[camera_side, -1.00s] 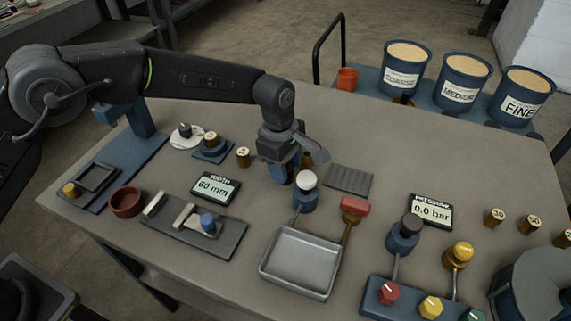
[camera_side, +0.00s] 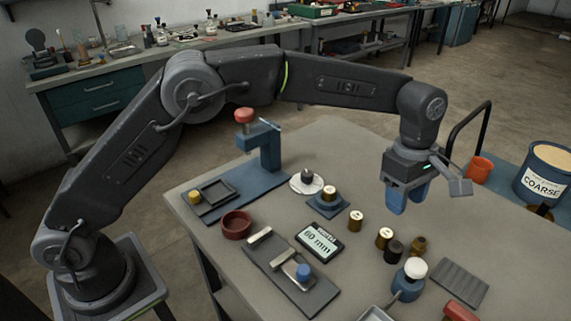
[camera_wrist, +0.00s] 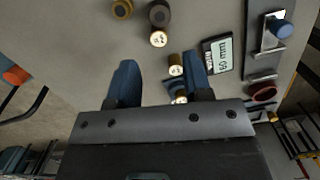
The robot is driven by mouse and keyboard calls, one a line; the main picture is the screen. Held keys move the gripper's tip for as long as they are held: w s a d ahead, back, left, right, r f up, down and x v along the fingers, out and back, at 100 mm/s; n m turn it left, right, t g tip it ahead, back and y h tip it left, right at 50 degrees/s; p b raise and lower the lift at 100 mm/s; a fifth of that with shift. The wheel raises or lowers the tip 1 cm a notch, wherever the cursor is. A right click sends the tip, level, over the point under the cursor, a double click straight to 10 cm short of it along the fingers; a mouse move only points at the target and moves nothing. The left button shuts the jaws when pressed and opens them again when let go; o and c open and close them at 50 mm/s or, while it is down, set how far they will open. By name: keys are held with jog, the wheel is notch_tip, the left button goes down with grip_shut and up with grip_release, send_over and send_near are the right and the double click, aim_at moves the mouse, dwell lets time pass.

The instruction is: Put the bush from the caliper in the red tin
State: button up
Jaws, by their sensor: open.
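The caliper (camera_side: 290,278) is a dark plate with pale metal jaws and a blue knob. I see no bush between its jaws. It shows at the upper right in the wrist view (camera_wrist: 262,62). The red tin, a round dark-red cup (camera_side: 237,223), stands beside the caliper and also shows in the wrist view (camera_wrist: 263,92). My gripper (camera_side: 398,208) is open and empty, pointing down above the table beyond the caliper. Brass bushes (camera_side: 356,220) (camera_side: 384,237) stand on the table near it. In the wrist view, my gripper (camera_wrist: 160,66) has two blue fingers apart.
A display (camera_side: 319,241) reads 60 mm beside the caliper. Another brass bush sits on a blue stand (camera_side: 313,205). A dark cylinder (camera_side: 393,251), a darker brass piece (camera_side: 418,246) and a white-topped knob (camera_side: 415,268) stand close to my gripper. A blue press (camera_side: 265,150) rises at the back.

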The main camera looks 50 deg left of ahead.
jog(key=s+a+r+m+t, duration=0.2)
jog(key=s+a+r+m, duration=0.2)
jog(key=a+r, duration=0.45)
jog(key=s+a+r+m+t, duration=0.2)
jog(key=s+a+m, duration=0.6)
jog(key=s+a, duration=0.5)
jog(key=s+r, duration=0.1)
jog(key=s, duration=0.3)
jog(key=shift+a+t+y, duration=0.3)
jog(key=shift+t, duration=0.1)
jog(key=shift+o, duration=0.2)
jog(key=s+a+f+m+t, duration=0.1)
jog(key=s+a+f+m, duration=0.2)
jog(key=s, duration=0.4)
jog(key=shift+f+m+y, duration=0.4)
jog(key=shift+f, duration=0.15)
